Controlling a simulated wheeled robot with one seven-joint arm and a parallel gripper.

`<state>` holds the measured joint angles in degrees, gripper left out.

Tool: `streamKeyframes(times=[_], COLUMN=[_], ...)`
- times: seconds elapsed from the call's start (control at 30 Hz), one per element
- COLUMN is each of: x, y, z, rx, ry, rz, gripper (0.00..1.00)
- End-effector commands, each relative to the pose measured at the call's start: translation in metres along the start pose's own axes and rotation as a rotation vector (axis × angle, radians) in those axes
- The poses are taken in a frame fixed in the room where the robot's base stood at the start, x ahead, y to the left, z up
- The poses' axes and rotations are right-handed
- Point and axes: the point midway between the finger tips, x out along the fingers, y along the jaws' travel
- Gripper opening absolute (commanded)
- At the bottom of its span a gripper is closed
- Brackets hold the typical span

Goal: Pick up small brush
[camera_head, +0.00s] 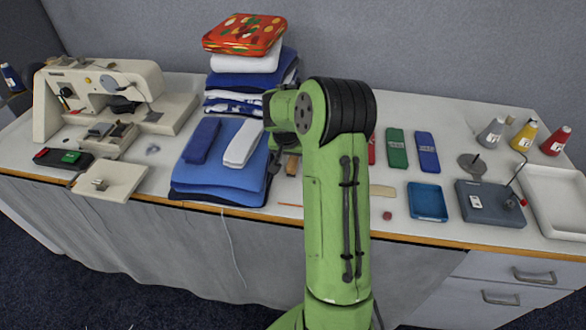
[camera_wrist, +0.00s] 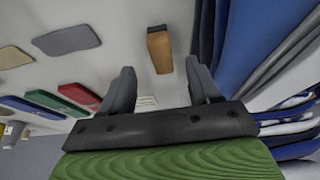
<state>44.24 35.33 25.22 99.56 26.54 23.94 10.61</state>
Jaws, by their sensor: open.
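A small brown wooden block-like piece, which looks like the small brush (camera_head: 292,165), lies on the table just right of the blue cloth stack, partly hidden by my arm. In the wrist view the brush (camera_wrist: 159,50) shows upright in the picture, beyond the fingertips and between their lines. My gripper (camera_wrist: 160,68) is open, with its two dark fingers apart and nothing held between them. The fingers appear apart from the brush. In the head view my green arm hides most of the gripper.
Folded blue cloths (camera_head: 220,180) stand close left of the brush, and dark blue fabric (camera_wrist: 262,40) is close to the right finger. Green (camera_head: 397,148) and blue (camera_head: 427,152) cases and a blue tray (camera_head: 427,201) lie to the right. A sewing machine (camera_head: 100,95) is far left.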

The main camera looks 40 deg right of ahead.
Motion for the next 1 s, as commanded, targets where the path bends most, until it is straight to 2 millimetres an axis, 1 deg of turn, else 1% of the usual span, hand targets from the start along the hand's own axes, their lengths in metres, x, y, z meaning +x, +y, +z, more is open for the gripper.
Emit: streamKeyframes(times=[0.03,0.13,0.3,0.33,0.43,0.6,0.63,0.9,1.0], x=[0.007,0.018,0.052,0.056,0.062,0.061,0.061,0.061,0.061], y=[-0.001,0.0,0.0,-0.001,-0.001,-0.001,-0.001,-0.001,-0.001], z=[0.0,0.001,0.002,0.002,0.001,0.0,0.0,0.001,0.0], rx=[0.0,0.0,0.0,0.0,0.0,0.0,0.0,-0.001,-0.001], ry=[0.0,0.0,-0.002,-0.001,0.001,0.002,0.002,0.001,0.002], rz=[-0.001,-0.001,-0.001,-0.001,-0.001,-0.001,-0.001,-0.001,-0.001], gripper=[0.62,0.62,0.62,0.62,0.62,0.62,0.6,0.19,0.06])
